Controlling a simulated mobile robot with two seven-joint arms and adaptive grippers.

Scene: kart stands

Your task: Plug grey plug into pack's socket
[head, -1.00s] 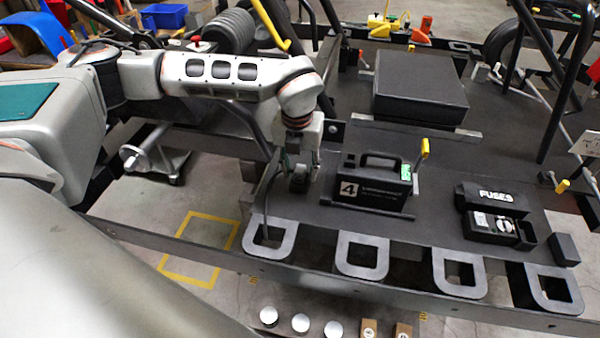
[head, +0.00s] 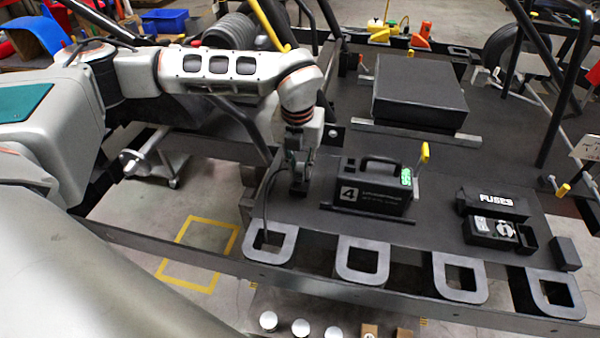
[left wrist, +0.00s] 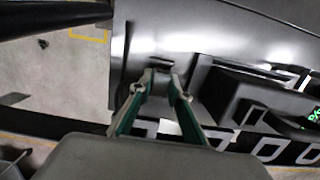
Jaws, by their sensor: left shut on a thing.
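The pack (head: 370,195) is a black box with a top handle, a white number 4 and a green display. It stands upright on the dark kart deck. My left gripper (head: 299,188) points down just left of the pack, apart from it. It is shut on the grey plug (left wrist: 160,68), a small dark piece mostly hidden by the fingertips. A dark cable (head: 265,215) hangs in a curve left of the gripper. In the left wrist view the fingers (left wrist: 163,85) close toward the deck, with the pack (left wrist: 240,92) to their right. I cannot make out the socket.
A yellow-tipped lever (head: 424,155) stands behind the pack. An open fuse box (head: 492,229) lies to the right, and a large black box (head: 420,92) sits behind. Loop-shaped brackets (head: 362,262) line the front edge. The deck between gripper and pack is clear.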

